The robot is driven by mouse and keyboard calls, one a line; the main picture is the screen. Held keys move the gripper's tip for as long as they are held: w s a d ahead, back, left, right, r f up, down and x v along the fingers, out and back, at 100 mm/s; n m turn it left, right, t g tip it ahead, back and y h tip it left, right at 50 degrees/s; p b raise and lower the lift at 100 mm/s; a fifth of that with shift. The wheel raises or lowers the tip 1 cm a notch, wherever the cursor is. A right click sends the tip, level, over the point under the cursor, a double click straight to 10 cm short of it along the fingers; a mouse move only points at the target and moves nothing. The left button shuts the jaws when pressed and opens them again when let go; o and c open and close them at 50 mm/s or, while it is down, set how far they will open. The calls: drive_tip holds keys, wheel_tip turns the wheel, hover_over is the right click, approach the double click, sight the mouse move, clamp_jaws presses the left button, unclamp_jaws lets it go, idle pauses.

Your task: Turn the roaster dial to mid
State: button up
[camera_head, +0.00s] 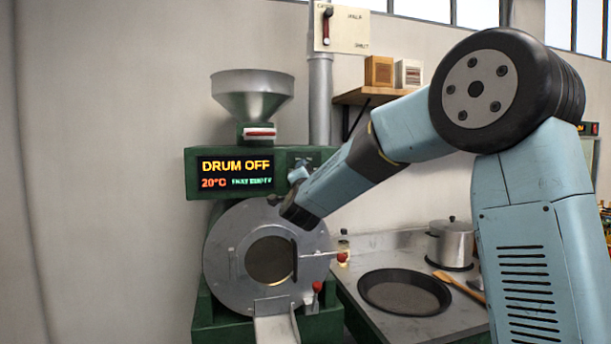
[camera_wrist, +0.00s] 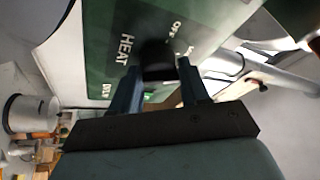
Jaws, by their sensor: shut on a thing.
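The green roaster (camera_head: 195,170) stands against the wall in the head view. Its display (camera_head: 236,172) reads DRUM OFF and 20°C, with a smaller, blurred line. My gripper (camera_wrist: 160,68) is at the roaster's panel, right of the display. In the wrist view its two fingers are shut on a black dial (camera_wrist: 155,57), one on each side. The panel beside the dial carries the word HEAT and an OFF mark; other marks are partly hidden or unclear. I cannot tell which mark the dial points to. In the head view my arm hides most of the dial panel.
Below the panel is the round drum front (camera_head: 225,273) with red-knobbed levers. A steel hopper (camera_head: 252,90) sits on top. A dark pan (camera_head: 405,292) and a lidded pot (camera_head: 452,243) stand on the counter to the right. A shelf (camera_head: 372,96) is above.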

drive_tip(key=m+g, duration=0.1)
drive_tip(key=m, duration=0.2)
drive_tip(key=m+g+h, duration=0.1)
drive_tip(key=m, duration=0.3)
drive_tip(key=shift+d+f+g, duration=0.1)
drive_tip(key=shift+g, duration=0.2)
drive_tip(key=shift+m+g+h, duration=0.3)
drive_tip(key=shift+m+g, duration=0.5)
drive_tip(key=shift+m, duration=1.1)
drive_tip(key=shift+a, duration=0.2)
drive_tip(key=o, duration=1)
drive_tip(key=shift+r, duration=0.2)
drive_tip(key=s+a, duration=0.1)
drive_tip(key=s, duration=1.2)
drive_tip(key=shift+s+a+r, duration=0.35)
drive_tip(key=shift+r, duration=0.05)
